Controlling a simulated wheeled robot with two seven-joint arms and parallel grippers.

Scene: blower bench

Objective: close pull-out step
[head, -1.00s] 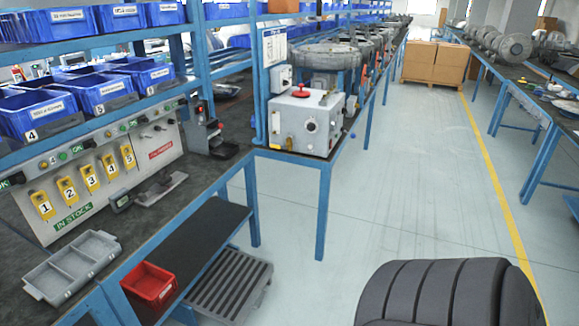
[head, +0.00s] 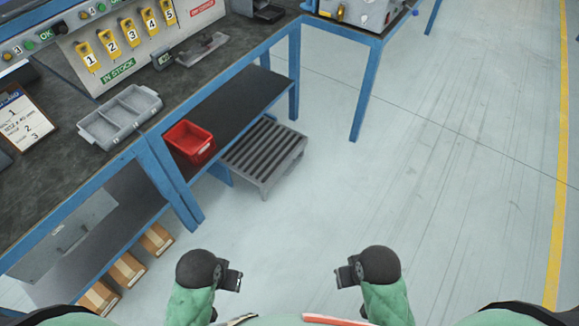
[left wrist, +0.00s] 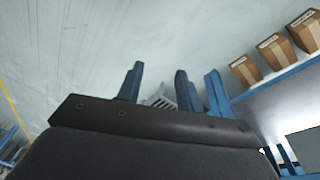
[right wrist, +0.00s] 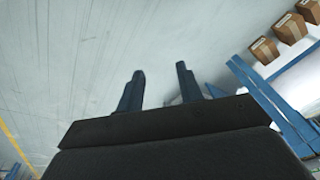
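The pull-out step (head: 264,152) is a grey slatted platform low by the floor. It sticks out from under the blue-framed bench, past the edge of the lower shelf. My left gripper (head: 234,277) and right gripper (head: 344,274) are in front of my body, well apart from the step. In the left wrist view, the left gripper's fingers (left wrist: 157,84) are spread and empty, with a bit of the slatted step (left wrist: 158,101) far behind them. In the right wrist view, the right gripper's fingers (right wrist: 160,88) are also spread and empty.
A red bin (head: 190,143) sits on the dark lower shelf (head: 240,104), just beside the step. A grey divided tray (head: 120,117) lies on the bench top. Cardboard boxes (head: 128,270) stand under the bench at left. The floor (head: 400,170) to the right is clear.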

